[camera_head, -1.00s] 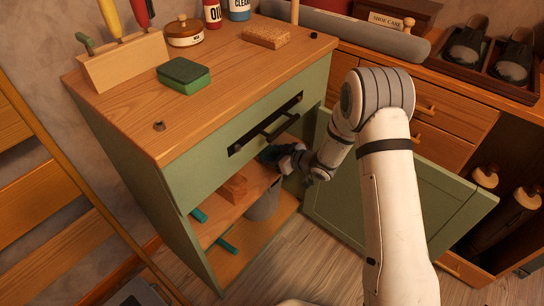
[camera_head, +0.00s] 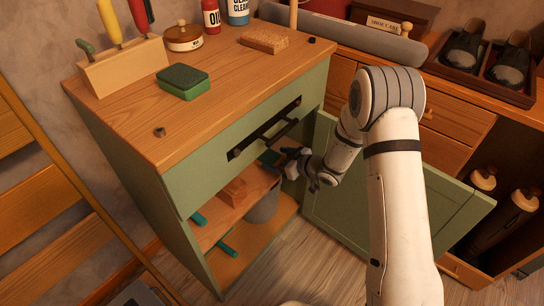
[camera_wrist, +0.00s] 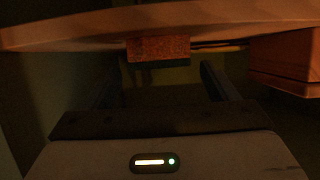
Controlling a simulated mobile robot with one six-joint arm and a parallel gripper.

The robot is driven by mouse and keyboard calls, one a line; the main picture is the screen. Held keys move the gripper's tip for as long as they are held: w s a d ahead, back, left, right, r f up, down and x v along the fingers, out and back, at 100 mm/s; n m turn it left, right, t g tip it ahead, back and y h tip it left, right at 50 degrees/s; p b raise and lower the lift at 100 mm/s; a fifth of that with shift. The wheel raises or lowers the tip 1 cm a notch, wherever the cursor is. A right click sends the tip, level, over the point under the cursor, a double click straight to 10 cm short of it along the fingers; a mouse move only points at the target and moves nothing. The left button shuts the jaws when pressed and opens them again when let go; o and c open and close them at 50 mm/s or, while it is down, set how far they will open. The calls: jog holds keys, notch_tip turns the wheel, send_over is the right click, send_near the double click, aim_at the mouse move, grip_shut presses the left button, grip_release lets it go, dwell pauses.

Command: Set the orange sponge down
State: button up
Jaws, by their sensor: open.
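In the wrist view an orange-brown, rough-textured block with a dark band, which looks like the orange sponge (camera_wrist: 158,48), is against the shelf surface (camera_wrist: 70,32). The shelf appears at the top of that dark picture. My gripper (camera_wrist: 163,66) is open, its two fingers apart on either side of the sponge's position, with a dark gap between the sponge and the palm. In the head view my gripper (camera_head: 288,163) is at the cabinet opening under the drawer. The sponge in the wrist view cannot be made out there.
A wooden block (camera_head: 233,192) sits on the shelf; a grey container (camera_head: 263,208) stands below. The drawer handle (camera_head: 264,128) is just above my gripper, and the open green door (camera_head: 400,205) is to its right. A green sponge (camera_head: 183,78) and a tan porous block (camera_head: 264,39) lie on top.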

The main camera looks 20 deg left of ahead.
jog(key=p+v, duration=0.2)
jog(key=v, duration=0.7)
jog(key=shift+d, duration=0.1)
